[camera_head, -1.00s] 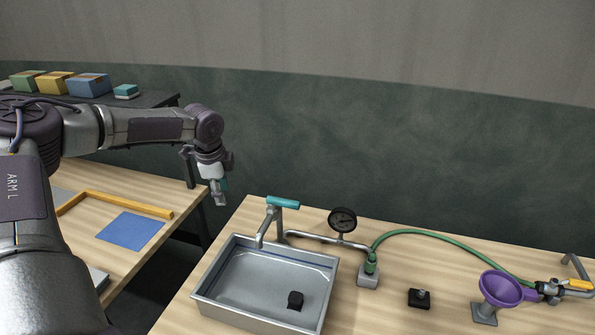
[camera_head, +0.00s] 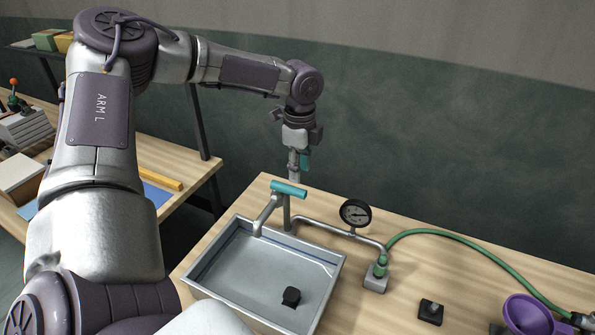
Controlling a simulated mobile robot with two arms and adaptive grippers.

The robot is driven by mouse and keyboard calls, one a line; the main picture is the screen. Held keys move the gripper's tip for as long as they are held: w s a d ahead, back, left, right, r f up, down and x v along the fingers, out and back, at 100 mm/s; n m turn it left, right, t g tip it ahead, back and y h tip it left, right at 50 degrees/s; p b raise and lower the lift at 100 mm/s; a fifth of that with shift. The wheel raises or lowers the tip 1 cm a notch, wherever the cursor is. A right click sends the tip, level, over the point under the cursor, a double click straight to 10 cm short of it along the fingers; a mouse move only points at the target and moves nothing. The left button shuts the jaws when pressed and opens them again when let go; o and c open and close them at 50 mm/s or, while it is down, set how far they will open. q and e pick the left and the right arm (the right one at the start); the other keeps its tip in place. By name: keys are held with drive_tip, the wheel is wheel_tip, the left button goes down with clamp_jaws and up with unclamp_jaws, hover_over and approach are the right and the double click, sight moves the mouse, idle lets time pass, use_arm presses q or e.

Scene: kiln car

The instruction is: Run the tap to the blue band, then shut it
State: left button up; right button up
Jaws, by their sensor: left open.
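The tap has a teal lever handle (camera_head: 289,188) on a grey post at the back of the metal sink basin (camera_head: 335,278). Its spout (camera_head: 266,214) points into the basin. A blue band (camera_head: 214,254) shows as a line along the basin's inner wall. No water stream is visible from the spout. My left gripper (camera_head: 294,176) hangs pointing down, just above and behind the tap handle in the picture. It is open and holds nothing. Whether it touches the handle I cannot tell. My right gripper is not in view.
A black plug-like piece (camera_head: 291,297) lies in the basin. A pressure gauge (camera_head: 355,213) and pipe stand right of the tap, with a green hose (camera_head: 450,235) running right. A black knobbed block (camera_head: 431,312) and purple funnel (camera_head: 527,315) are at lower right.

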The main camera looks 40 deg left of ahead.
sight(301, 191)
use_arm(q)
drive_tip(key=shift+w+f+b, duration=0.25)
drive_tip(key=shift+f+b, duration=0.05)
drive_tip(key=shift+f, duration=0.3)
drive_tip(key=shift+w+f+b, duration=0.25)
drive_tip(key=shift+f, duration=0.3)
drive_tip(key=shift+f+b, duration=0.55)
drive_tip(key=shift+f, duration=0.15)
drive_tip(key=shift+s+f+b, duration=0.1)
drive_tip(key=shift+f+b, duration=0.15)
drive_tip(key=shift+b, duration=0.05)
drive_tip(key=shift+f+b, duration=0.3)
drive_tip(key=shift+f, duration=0.05)
drive_tip(key=shift+f+b, duration=0.4)
drive_tip(key=shift+f, duration=0.4)
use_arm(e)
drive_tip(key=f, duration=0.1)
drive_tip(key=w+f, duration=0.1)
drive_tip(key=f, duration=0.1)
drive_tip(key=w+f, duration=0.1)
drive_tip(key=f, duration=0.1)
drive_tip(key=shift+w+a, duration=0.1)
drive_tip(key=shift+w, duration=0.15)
use_arm(q)
drive_tip(key=shift+f, duration=0.1)
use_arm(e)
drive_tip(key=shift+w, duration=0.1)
